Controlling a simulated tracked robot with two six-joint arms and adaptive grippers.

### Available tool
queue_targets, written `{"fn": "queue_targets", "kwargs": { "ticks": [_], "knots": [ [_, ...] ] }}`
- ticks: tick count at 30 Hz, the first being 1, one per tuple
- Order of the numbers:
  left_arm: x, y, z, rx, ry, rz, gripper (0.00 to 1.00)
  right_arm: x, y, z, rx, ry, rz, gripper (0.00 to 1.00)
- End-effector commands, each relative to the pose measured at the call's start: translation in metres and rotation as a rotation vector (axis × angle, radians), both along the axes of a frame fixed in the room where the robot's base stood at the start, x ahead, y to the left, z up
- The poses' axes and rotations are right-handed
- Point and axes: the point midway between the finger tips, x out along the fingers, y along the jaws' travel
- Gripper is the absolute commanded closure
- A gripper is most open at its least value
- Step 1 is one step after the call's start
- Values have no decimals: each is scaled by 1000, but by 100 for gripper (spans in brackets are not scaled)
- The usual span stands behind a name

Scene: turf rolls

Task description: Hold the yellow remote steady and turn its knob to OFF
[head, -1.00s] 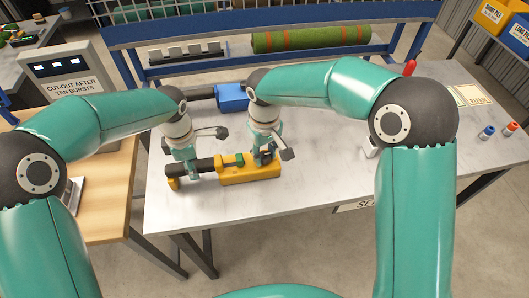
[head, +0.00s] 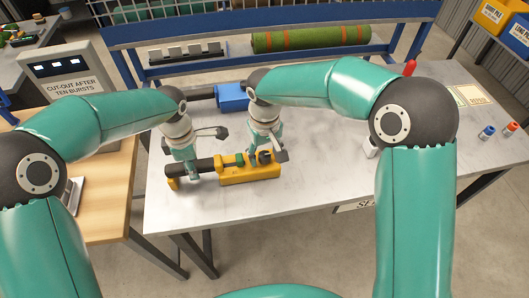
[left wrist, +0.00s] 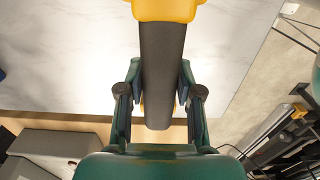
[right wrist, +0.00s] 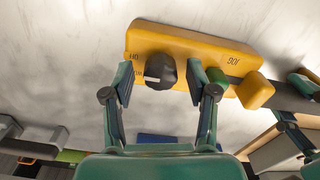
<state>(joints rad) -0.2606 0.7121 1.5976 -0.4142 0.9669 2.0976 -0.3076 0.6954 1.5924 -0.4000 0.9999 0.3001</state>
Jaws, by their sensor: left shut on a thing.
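The yellow remote (head: 262,172) lies on the grey bench, its dark handle (head: 205,165) toward the left. My left gripper (head: 187,172) is shut on this handle; the left wrist view shows the dark handle (left wrist: 162,70) between its fingers. The remote's black knob (right wrist: 160,72) has a white mark that points left in the right wrist view. My right gripper (right wrist: 160,85) is open with one finger on each side of the knob, gaps showing. A green button (right wrist: 217,78) sits beside one finger.
A blue-and-black tool (head: 232,97) lies behind on the bench. A green roll with orange bands (head: 310,38) rests on the rack at the back. A grey box with a cut-out sign (head: 72,75) stands at left.

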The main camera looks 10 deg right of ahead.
Motion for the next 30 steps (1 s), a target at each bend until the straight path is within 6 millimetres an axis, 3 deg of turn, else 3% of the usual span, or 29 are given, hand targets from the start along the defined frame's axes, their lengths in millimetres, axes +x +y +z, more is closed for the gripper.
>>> {"fn": "queue_targets", "kwargs": {
  "ticks": [8,13,24,30],
  "knots": [
    [-2,0,-3,2,8,-1,100,0,0,0,0,1,1,41],
    [-2,0,-3,2,8,-1,100,1,1,12,1,-3,0,41],
    [-2,0,-3,2,8,-1,100,0,1,81,1,-5,1,41],
    [-2,0,-4,2,8,-1,100,0,1,110,0,-2,1,41]
  ]
}}
